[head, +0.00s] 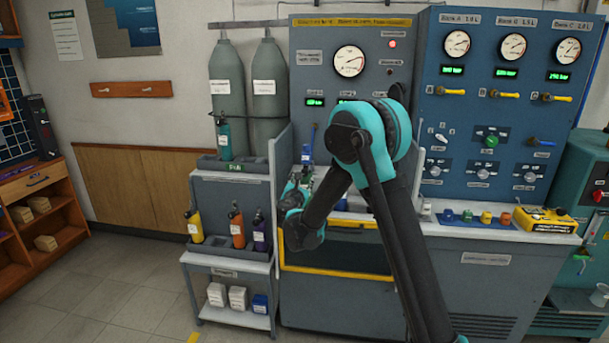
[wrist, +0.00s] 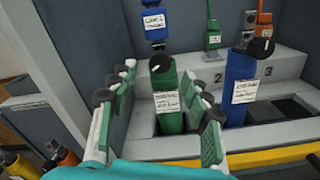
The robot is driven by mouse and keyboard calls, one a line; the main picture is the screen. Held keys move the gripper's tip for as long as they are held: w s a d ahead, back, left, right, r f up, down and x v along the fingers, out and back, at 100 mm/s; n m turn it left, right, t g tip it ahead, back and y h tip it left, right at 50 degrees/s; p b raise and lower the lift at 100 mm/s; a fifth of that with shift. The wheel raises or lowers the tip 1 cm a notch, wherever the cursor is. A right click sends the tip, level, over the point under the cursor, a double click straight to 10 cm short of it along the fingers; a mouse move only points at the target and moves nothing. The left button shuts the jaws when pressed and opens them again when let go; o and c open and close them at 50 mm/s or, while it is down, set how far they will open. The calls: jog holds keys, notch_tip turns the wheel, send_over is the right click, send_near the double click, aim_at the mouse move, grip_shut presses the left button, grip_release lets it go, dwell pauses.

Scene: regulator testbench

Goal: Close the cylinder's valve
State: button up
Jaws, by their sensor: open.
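In the wrist view, a green cylinder (wrist: 171,115) with a white label stands upright in a slot of the pale bench. A round black knob (wrist: 160,63) sits at its top. A blue fitting (wrist: 154,22) with a white label is right above the knob; I cannot tell whether they touch. In the head view my gripper (head: 303,180) is at the bench's left bay, partly hidden by my arm. The green cylinder cannot be made out there.
A blue cylinder (wrist: 240,90) with a black knob stands close to the right of my fingers. Green (wrist: 213,36) and orange (wrist: 264,22) fittings hang behind, above slots numbered 2 and 3. A yellow-edged rail (wrist: 265,157) crosses the front. A rack (head: 230,181) with cylinders stands left.

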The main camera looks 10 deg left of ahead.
aim_at(304, 173)
jog(key=w, duration=0.6)
jog(key=shift+w+d, duration=0.1)
grip_shut()
